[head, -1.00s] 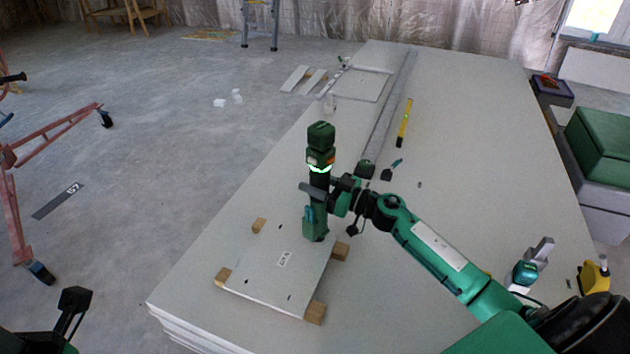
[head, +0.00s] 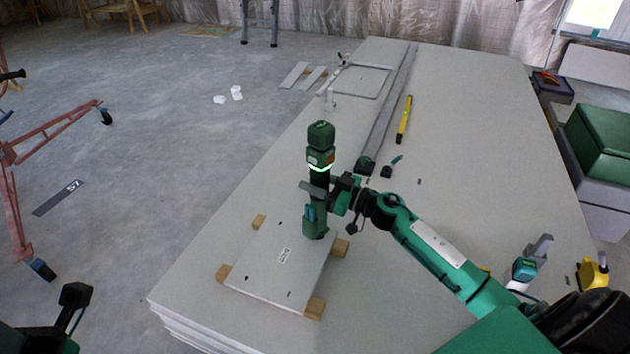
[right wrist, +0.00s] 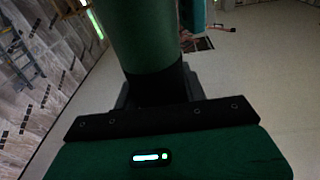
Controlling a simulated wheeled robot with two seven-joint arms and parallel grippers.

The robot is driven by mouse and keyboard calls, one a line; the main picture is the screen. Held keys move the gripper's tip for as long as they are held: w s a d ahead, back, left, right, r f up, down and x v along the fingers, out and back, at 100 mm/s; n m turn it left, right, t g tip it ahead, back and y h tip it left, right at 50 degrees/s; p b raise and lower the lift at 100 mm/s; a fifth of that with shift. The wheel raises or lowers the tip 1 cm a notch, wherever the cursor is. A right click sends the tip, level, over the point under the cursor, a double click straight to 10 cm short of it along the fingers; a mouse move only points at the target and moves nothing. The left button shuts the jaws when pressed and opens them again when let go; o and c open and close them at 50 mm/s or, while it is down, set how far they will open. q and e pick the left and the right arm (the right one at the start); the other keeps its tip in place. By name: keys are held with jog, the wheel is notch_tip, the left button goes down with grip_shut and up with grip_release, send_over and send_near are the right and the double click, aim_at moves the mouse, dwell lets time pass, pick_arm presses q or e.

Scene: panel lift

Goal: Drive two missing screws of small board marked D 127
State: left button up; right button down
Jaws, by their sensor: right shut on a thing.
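The small board (head: 268,277) lies on wooden blocks on the near end of the large panel stack. A label sits at its middle, too small to read surely, with a few dark spots near its edges. My right gripper (head: 327,191) is shut on a green and black screwdriver (head: 320,160), held upright with its lower end at the board's far right corner. I cannot tell whether its tip touches the board. The tool's green body (right wrist: 145,35) fills the top of the right wrist view. My left gripper (head: 76,297) is at the lower left, off the stack; its jaws are unclear.
On the panel stack (head: 450,110) lie a yellow level (head: 404,120), a long grey straightedge (head: 385,115) and small tools. A grey-teal tool (head: 530,260) and a yellow tool (head: 592,272) stand at the right. Wooden blocks (head: 314,309) stick out around the board.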

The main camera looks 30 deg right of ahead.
aim_at(315, 169)
jog(key=shift+s+a+f, duration=0.1)
jog(key=shift+f, duration=0.35)
dwell(2.1)
jog(key=shift+r, duration=0.1)
jog(key=shift+r+p, duration=2.4)
jog(key=shift+p, duration=0.5)
